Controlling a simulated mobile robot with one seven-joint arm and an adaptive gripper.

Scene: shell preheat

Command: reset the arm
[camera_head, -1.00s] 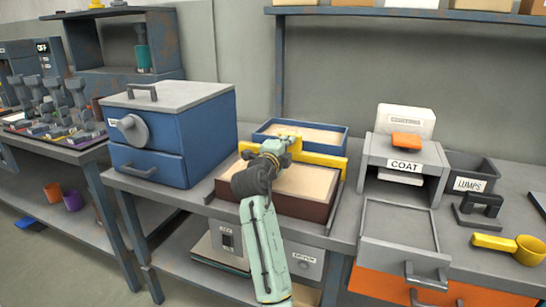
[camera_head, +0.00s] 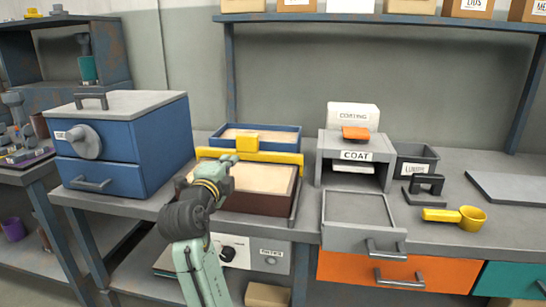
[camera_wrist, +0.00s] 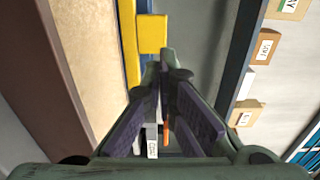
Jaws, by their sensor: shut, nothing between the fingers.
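My gripper (camera_head: 228,163) is at the end of my pale green arm, in front of the sand-filled brown tray (camera_head: 274,203) in the head view. In the wrist view my gripper's two fingers (camera_wrist: 165,70) come together at their tips with nothing held. The tips show close to a yellow block (camera_wrist: 151,34) on a yellow bar in that view. I cannot tell whether they touch it.
A blue box (camera_head: 130,140) with a dial and drawer stands left. A blue tray (camera_head: 290,131) is behind the yellow bar (camera_head: 284,156). The COAT box (camera_head: 330,143), its pulled-out drawer (camera_head: 358,232), a LUMPS bin (camera_head: 427,155) and a yellow scoop (camera_head: 471,218) are right.

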